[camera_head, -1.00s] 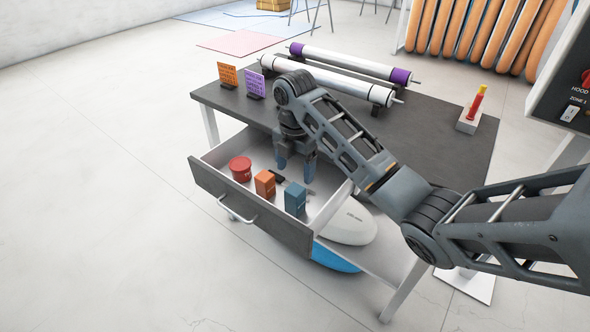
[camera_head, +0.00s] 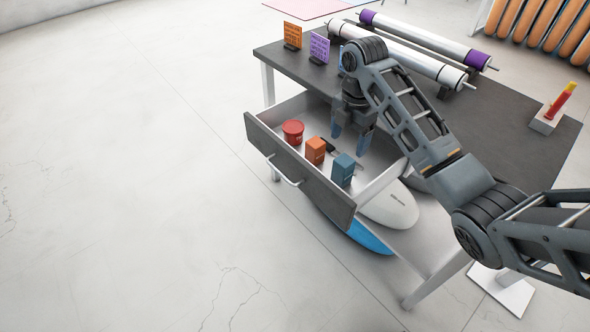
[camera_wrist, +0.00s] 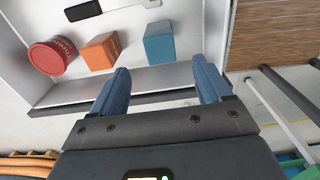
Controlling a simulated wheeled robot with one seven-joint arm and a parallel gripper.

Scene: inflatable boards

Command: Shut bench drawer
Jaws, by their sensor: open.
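The bench drawer (camera_head: 300,171) is pulled out from under the dark bench top (camera_head: 490,140). It has a dark front with a pale bar handle (camera_head: 284,172). Inside lie a red tub (camera_head: 293,131), an orange box (camera_head: 315,150), a blue box (camera_head: 343,169) and a dark flat item (camera_head: 328,146). In the wrist view my gripper (camera_wrist: 165,88) shows beside the drawer's pale interior (camera_wrist: 85,88). The handle is hidden there.
Two rolls (camera_head: 400,52) lie on the bench top, with orange and purple cards (camera_head: 292,35) at its left edge. A red and yellow tool stands in a white block (camera_head: 545,122) at right. Boards (camera_head: 390,206) lie below the drawer. The floor in front is clear.

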